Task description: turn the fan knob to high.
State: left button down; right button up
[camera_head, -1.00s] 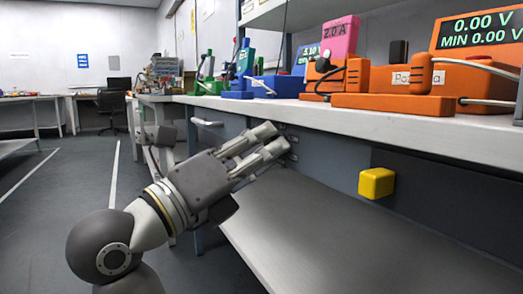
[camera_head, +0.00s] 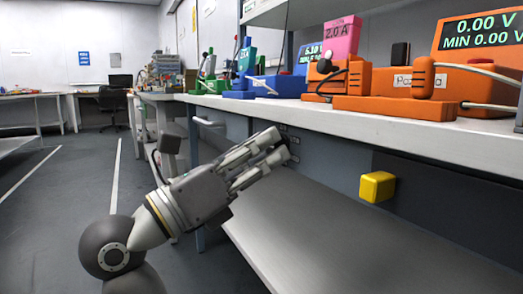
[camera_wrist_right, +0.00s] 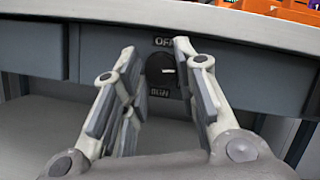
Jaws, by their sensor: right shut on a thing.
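The fan knob (camera_wrist_right: 161,70) is a round black knob on the grey panel under the bench top. In the right wrist view it has an OFF label (camera_wrist_right: 163,41) above it and another label (camera_wrist_right: 159,92) below it, too blurred to read surely. A pale mark on the knob points roughly right. My right gripper (camera_head: 273,147) reaches the panel in the head view. Its two fingers (camera_wrist_right: 155,58) stand on either side of the knob in the wrist view, shut on it. The fingers hide the knob in the head view. My left gripper is not in view.
The white bench top (camera_head: 330,115) runs just above my right gripper, with orange, blue and green devices on it. A yellow block (camera_head: 377,187) juts from the panel to the right. A grey lower shelf (camera_head: 330,235) lies below. The floor at left is open.

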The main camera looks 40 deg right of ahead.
jog(key=shift+w+f+m+g, duration=0.1)
jog(key=shift+m+g, duration=0.6)
jog(key=shift+m, duration=1)
jog(key=o, duration=0.7)
jog(key=shift+o, duration=0.2)
